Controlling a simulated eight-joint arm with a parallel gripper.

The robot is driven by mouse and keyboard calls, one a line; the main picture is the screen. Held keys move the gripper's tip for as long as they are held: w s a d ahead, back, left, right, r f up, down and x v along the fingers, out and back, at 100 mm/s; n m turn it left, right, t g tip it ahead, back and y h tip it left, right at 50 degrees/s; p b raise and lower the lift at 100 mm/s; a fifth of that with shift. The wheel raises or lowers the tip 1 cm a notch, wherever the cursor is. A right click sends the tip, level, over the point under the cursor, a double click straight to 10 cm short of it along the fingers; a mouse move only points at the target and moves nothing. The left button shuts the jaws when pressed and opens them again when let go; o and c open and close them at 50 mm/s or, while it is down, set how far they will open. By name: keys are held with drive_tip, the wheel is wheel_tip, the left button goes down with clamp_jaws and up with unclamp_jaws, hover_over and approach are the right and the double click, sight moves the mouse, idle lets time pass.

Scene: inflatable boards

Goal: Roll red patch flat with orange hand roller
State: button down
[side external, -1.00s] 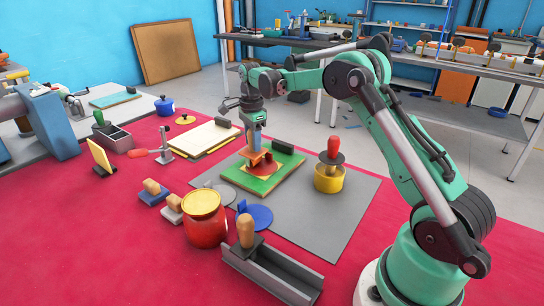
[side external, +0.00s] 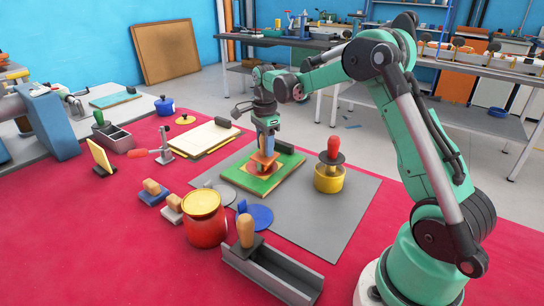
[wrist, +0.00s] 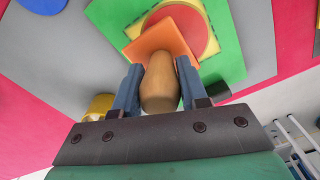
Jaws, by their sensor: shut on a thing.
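My gripper (side external: 265,140) is shut on the wooden handle (wrist: 160,85) of the orange hand roller (wrist: 150,42). The roller's square orange plate also shows in the side view (side external: 264,159), low over the green board (side external: 238,178). The orange plate covers part of the patch. The roller's underside is hidden, so I cannot tell whether it touches the patch.
A dark block (side external: 283,147) sits at the board's far edge. A yellow pot (side external: 328,181) with a red-handled tool stands to the right on the grey mat (side external: 325,225). A red jar (side external: 204,228), a blue disc (side external: 258,216) and a grey trough (side external: 275,275) stand in front.

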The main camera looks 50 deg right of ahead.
drive_tip(key=shift+s, duration=0.6)
drive_tip(key=shift+r, duration=3.45)
drive_tip(key=shift+r, duration=0.1)
